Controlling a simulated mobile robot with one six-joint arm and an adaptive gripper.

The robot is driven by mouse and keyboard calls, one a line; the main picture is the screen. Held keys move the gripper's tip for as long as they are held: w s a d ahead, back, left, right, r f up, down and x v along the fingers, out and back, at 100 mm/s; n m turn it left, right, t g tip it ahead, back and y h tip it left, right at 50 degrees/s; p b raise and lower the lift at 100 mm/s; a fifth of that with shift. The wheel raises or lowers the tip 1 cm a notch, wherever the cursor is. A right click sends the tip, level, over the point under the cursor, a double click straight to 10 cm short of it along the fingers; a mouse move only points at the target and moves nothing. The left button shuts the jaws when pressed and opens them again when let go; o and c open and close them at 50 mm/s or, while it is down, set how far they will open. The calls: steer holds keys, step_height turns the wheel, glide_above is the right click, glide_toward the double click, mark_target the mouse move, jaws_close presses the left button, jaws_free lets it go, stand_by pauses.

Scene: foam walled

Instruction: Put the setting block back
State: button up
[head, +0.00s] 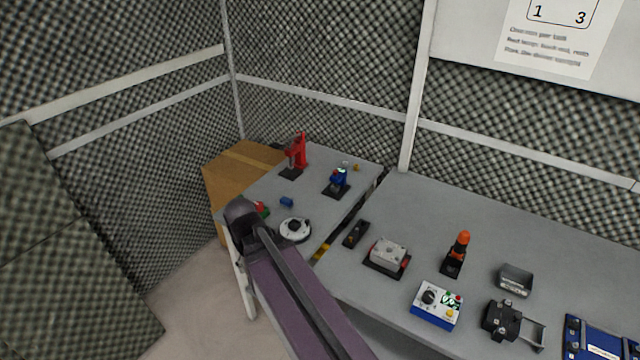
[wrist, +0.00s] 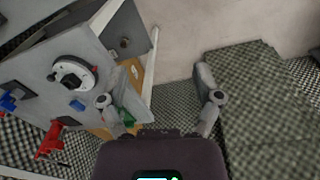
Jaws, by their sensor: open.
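A small blue block (head: 287,201) lies on the grey left table, beside a round white device with a dark knob (head: 295,229). It may be the setting block, but I cannot tell for sure. The same blue block (wrist: 77,105) and round device (wrist: 73,74) show at the left of the wrist view. My gripper (wrist: 160,98) is open, its two fingers wide apart with nothing between them. It points past the table edge towards the floor. In the head view my arm reaches over the table's near left edge and hides part of it; the fingers are not clear there.
A red press (head: 297,153) and a blue device (head: 338,180) stand at the back of the left table. A gap separates it from the right table (head: 420,210), which holds several devices, including an orange-topped one (head: 459,250). A brown box (head: 235,172) stands behind. Foam walls enclose everything.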

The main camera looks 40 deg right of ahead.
steer(key=w+d+f+n+t+h+b, duration=0.1)
steer(key=w+d+f+n+h+b, duration=0.15)
steer(key=w+d+n, duration=0.4)
steer(key=n+t+h+b, duration=0.2)
steer(key=n+h+b, duration=0.5)
steer(key=n, duration=0.8)
glide_toward(336, 186)
steer(key=shift+y, duration=0.75)
steer(key=shift+s+a+r+b, duration=0.2)
steer(key=shift+a+r+b, duration=0.1)
steer(key=shift+r, duration=0.3)
steer(key=shift+s+a+r+b, duration=0.2)
steer(key=shift+a+r, duration=0.1)
steer(key=shift+r, duration=0.3)
steer(key=shift+s+a+r+b, duration=0.2)
steer(key=shift+a+r, duration=0.1)
steer(key=shift+r, duration=0.3)
steer(key=shift+d+f, duration=0.1)
steer(key=shift+f, duration=0.05)
steer(key=b+x, duration=0.9)
steer(key=x, duration=0.4)
steer(key=shift+w+d+f+b, duration=0.1)
steer(key=shift+f+b, duration=0.1)
steer(key=shift+b, duration=0.2)
